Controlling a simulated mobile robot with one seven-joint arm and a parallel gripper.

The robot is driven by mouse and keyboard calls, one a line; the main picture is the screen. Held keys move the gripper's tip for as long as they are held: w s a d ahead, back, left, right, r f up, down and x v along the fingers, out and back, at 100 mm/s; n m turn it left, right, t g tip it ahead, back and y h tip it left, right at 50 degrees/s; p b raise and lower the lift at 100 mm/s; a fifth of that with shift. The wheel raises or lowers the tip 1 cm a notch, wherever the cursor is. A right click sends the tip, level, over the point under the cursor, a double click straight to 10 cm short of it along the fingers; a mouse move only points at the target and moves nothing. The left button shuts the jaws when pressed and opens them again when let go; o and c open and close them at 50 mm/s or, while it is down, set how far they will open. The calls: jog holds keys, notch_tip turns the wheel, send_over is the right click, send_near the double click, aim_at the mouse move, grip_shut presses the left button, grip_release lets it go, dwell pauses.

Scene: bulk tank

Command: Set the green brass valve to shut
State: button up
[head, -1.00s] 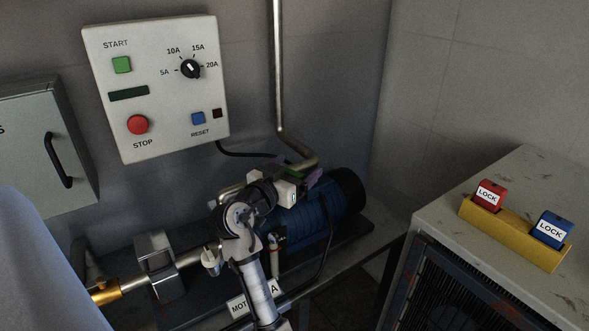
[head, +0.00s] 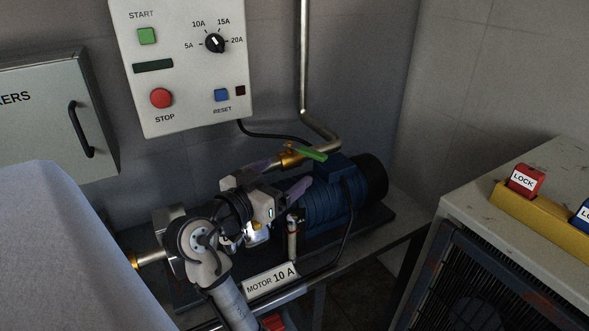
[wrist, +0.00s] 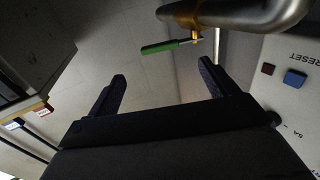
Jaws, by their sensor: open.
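The valve has a brass body (head: 290,158) on the steel pipe above the blue motor, with a green lever (head: 313,154). In the head view the lever slants down to the right, at an angle to the pipe. In the wrist view the green lever (wrist: 162,47) sticks out left of its brass stem, beyond my fingertips. My gripper (head: 282,178) is open and empty, its purple fingers just below and left of the valve. In the wrist view my gripper (wrist: 163,69) has the lever ahead of the gap between its fingers, apart from them.
The pipe (head: 325,132) bends down the wall close to my fingers. The blue motor (head: 340,197) lies just under and right of them. A control panel (head: 185,75) hangs on the wall above. A cabinet with a yellow lock holder (head: 535,217) stands at right.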

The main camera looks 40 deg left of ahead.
aim_at(312, 154)
jog(key=shift+s, duration=0.5)
jog(key=shift+c, duration=0.4)
